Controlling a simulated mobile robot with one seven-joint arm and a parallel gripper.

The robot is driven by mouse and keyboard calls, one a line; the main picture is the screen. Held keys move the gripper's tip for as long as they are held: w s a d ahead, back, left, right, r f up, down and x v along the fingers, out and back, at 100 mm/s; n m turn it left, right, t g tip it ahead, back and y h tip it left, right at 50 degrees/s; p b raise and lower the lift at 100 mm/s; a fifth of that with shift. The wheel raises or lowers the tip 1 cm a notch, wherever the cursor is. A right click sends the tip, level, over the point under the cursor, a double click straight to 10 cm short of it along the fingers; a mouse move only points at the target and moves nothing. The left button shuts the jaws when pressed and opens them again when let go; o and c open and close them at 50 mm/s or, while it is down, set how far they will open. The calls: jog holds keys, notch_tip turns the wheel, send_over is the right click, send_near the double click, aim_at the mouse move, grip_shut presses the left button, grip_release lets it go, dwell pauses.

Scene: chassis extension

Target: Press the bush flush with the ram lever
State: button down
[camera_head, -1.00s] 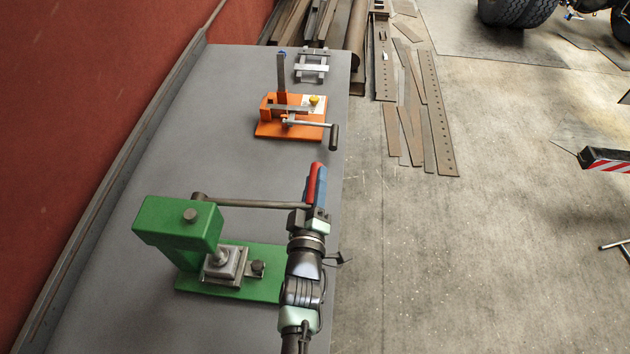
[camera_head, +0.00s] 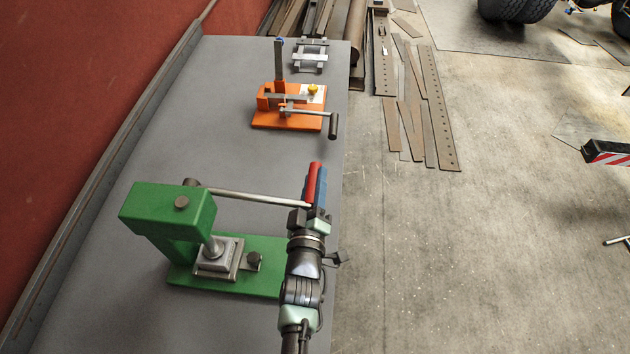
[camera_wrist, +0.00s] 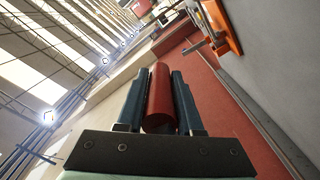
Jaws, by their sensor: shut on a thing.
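A green press (camera_head: 168,208) stands on the grey bench at the lower left. Its ram lever (camera_head: 255,196), a metal rod, runs right from the press head and slopes down to a red handle (camera_head: 312,180). My gripper (camera_head: 318,188) is shut on this handle; in the wrist view the red handle (camera_wrist: 160,95) lies between both dark blue fingers. The ram (camera_head: 212,246) points down at a grey metal block (camera_head: 212,263) on the press base. I cannot make out the bush; the ram and block hide the contact.
An orange fixture (camera_head: 288,120) with a crank handle (camera_head: 333,126) stands farther back on the bench (camera_head: 225,130). A small metal frame (camera_head: 310,56) lies behind it. The bench between the two presses is clear. A red wall (camera_head: 70,110) borders the left.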

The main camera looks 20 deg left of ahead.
jog(key=shift+s+a+f, duration=0.2)
jog(key=shift+a+f, duration=0.1)
jog(key=c, duration=0.6)
grip_release()
jog(key=shift+a, duration=0.1)
jog(key=shift+r, duration=0.1)
